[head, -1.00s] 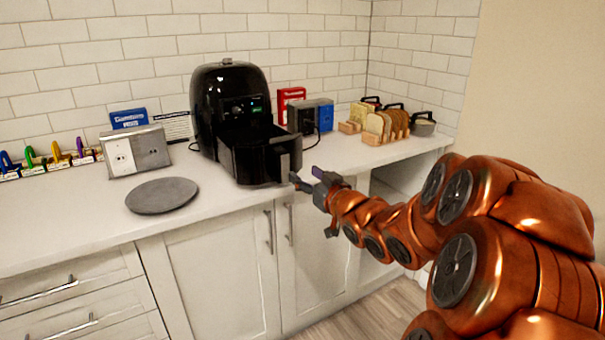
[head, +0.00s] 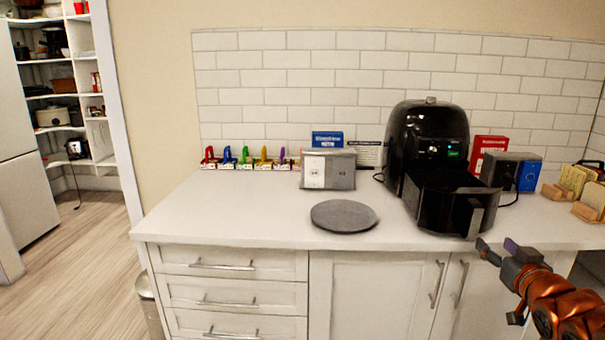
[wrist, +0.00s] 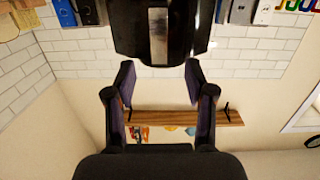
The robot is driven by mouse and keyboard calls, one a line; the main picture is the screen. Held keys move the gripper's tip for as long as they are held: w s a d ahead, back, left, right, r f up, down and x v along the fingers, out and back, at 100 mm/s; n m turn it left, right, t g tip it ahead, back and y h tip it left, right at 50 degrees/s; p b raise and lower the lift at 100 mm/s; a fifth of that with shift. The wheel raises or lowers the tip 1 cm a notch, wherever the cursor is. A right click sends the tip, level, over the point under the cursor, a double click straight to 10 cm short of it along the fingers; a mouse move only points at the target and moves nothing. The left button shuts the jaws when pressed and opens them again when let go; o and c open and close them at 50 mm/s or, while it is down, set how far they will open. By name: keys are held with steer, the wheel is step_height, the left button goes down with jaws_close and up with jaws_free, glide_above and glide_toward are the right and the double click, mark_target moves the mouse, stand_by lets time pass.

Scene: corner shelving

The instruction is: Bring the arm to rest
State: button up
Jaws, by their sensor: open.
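My gripper (head: 497,250) is open and empty in the head view, at the lower right. It is in front of the counter's front edge, close to the handle of the air fryer's drawer. The black air fryer (head: 428,135) stands on the counter with its drawer (head: 450,208) pulled out. In the wrist view, which looks upside down, both fingers of my gripper (wrist: 160,82) are spread apart.
Drawers and cupboards lie below. A pantry shelf (head: 60,95) and open floor (head: 80,220) are at the left.

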steer(key=s+a+f+g, duration=1.2)
steer(key=s+a+f, duration=0.1)
steer(key=s+f, duration=0.25)
steer(key=s+a+n+g+y, duration=0.1)
steer(key=s+a+g, duration=0.4)
steer(key=s, duration=0.4)
steer(key=s+a+g+y, duration=0.1)
steer(key=s+a+g, duration=0.1)
steer(key=s+a, duration=0.65)
steer(key=s+d+p+v, duration=0.1)
steer(key=s+p+v, duration=0.2)
steer(key=p+v, duration=1)
steer(key=shift+s+d+r+t, duration=0.2)
steer(key=shift+d+r+t, duration=0.15)
steer(key=shift+r, duration=0.6)
